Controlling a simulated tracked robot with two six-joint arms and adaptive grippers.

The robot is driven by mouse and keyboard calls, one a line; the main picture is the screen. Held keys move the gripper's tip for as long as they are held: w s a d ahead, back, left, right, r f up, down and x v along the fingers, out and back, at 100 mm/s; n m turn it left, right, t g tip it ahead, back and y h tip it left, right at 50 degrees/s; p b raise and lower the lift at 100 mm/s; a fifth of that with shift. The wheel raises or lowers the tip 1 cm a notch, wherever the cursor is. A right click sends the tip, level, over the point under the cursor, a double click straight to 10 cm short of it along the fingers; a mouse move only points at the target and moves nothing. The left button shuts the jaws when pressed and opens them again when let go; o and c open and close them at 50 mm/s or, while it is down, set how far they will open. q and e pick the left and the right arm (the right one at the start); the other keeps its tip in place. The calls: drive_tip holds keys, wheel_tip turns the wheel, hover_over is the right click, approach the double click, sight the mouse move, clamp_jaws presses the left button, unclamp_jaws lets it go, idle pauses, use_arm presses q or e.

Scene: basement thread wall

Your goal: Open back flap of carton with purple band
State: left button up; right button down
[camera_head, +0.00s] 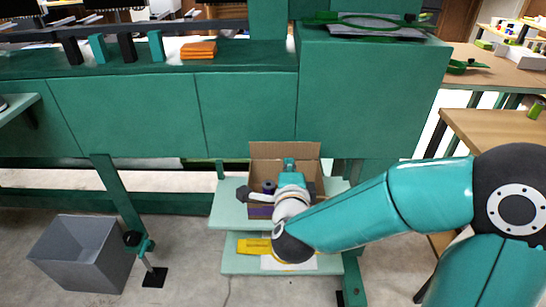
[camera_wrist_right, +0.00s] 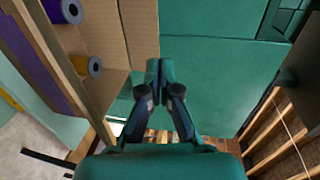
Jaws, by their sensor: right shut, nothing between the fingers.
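The carton (camera_head: 312,178) stands on the upper shelf below the green bench. Its purple band (camera_head: 259,212) shows low on the front face and in the right wrist view (camera_wrist_right: 48,65). Its back flap (camera_head: 284,150) stands up at the far side, and cardboard that looks like this flap (camera_wrist_right: 139,32) shows in the right wrist view. My right gripper (camera_head: 289,163) is shut and empty over the carton, near the back flap. In the wrist view its fingertips (camera_wrist_right: 159,70) are together beside the cardboard; contact is unclear. My left gripper is out of view.
Spools (camera_wrist_right: 94,66) lie inside the carton. The green bench panel (camera_head: 370,100) is close behind and above it. A lower shelf (camera_head: 236,265) holds yellow and white items. A grey bin (camera_head: 82,252) stands on the floor at left.

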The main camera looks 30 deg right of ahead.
sight(283, 145)
drive_tip(key=shift+w+f+b, duration=0.25)
drive_tip(key=shift+f+b, duration=0.05)
drive_tip(key=shift+f, duration=0.45)
drive_tip(key=x, duration=1)
drive_tip(key=shift+w+a, duration=0.2)
drive_tip(key=shift+w, duration=0.05)
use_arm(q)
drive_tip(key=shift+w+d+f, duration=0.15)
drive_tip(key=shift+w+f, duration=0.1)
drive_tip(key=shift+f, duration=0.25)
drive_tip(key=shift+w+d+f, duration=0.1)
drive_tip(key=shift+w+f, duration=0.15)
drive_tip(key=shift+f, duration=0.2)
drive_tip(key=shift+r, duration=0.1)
